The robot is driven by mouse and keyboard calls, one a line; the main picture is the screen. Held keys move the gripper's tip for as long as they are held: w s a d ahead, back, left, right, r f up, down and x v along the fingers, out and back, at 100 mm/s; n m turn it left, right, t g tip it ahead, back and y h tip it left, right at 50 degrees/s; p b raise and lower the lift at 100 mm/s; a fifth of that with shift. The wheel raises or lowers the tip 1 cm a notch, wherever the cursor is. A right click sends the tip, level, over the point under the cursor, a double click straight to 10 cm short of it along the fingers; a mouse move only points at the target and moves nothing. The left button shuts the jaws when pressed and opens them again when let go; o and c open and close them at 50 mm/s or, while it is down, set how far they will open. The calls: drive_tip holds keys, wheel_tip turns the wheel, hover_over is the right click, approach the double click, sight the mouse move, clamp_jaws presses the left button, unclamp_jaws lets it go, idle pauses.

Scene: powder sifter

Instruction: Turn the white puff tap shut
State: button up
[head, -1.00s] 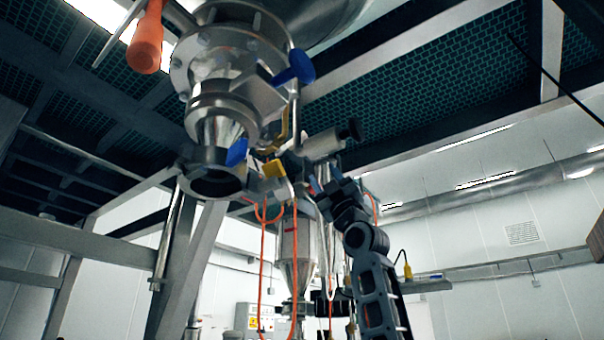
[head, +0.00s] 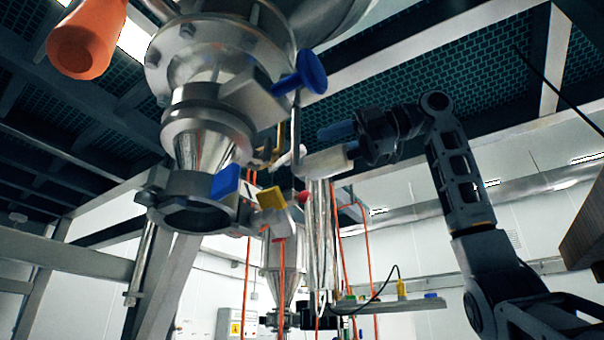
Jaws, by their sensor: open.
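A small slanted white handle (head: 291,157), which looks like the white puff tap, sits right of the steel sifter outlet, beside a brass-coloured fitting. It is small in the head view, so I cannot tell its exact setting. My gripper (head: 338,143) is to its right, with a blue-tipped finger pointing left. The gripper is open and apart from the white handle in the picture. A pale horizontal cylinder (head: 323,162) shows beside the gripper, and its right end is partly hidden by it. I cannot tell whether they touch.
The steel hopper and outlet (head: 200,130) fill the left middle. A blue knob (head: 310,72), blue lever (head: 225,182), yellow tab (head: 271,198) and red knob (head: 303,196) crowd near the tap. An orange handle (head: 88,42) hangs upper left. Orange hoses hang below.

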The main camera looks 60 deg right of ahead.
sight(287, 160)
drive_tip(key=p+x, duration=0.1)
drive_tip(key=x, duration=0.5)
drive_tip(key=shift+w+a+f, duration=0.1)
drive_tip(key=shift+w+a, duration=0.1)
drive_tip(key=shift+w, duration=0.15)
drive_tip(key=shift+c, duration=0.3)
clamp_jaws()
